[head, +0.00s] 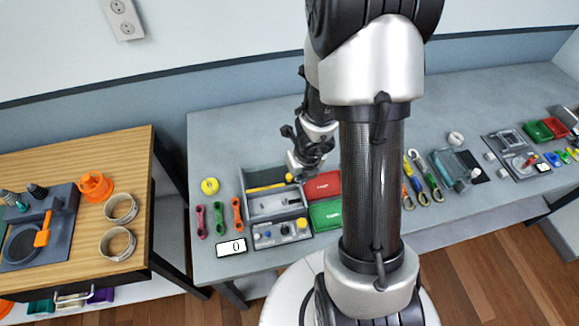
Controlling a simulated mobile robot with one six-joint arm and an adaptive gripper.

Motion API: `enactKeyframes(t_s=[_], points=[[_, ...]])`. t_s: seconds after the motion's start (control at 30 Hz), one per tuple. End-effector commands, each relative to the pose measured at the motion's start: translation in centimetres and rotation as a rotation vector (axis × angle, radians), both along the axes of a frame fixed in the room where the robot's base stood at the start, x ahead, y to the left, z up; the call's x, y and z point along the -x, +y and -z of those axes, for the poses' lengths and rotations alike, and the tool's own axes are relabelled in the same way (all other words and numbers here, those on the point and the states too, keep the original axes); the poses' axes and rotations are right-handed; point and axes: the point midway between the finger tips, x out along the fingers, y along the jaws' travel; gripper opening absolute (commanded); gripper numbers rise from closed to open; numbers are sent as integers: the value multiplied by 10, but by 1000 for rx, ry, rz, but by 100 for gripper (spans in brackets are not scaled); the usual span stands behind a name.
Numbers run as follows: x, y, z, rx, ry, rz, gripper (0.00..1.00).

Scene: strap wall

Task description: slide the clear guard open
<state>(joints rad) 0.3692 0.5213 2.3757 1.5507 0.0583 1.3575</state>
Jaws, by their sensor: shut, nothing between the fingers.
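A grey open-topped unit (276,204) stands on the left part of the grey table. A yellow bar (268,187) lies along its back. A panel with small knobs (281,233) sits at its front. I cannot clearly make out a clear guard on it, nor whether one is open or shut. A box with a pale, see-through-looking teal top (456,168) stands farther right. My gripper (294,172) is shut and empty by the unit's back right corner. It is small and partly hidden by my wrist, so I cannot tell whether it touches anything.
Red (322,186) and green (326,214) bins stand right of the unit. Several coloured straps (218,220), a yellow roll (210,186) and a white display (231,247) lie left. My arm hides part of the table. A wooden bench (110,190) stands far left.

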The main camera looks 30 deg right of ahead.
Motion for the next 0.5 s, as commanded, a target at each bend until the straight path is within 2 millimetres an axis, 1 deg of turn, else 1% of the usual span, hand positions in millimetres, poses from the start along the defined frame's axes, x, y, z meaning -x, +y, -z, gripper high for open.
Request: enactKeyframes(t_s=[0.17,0.27,0.5], points=[[-3,0,14,-1,0,-1,0],[-6,0,27,0,-1,-3,0],[-16,-1,67,-1,-1,-4,0]])
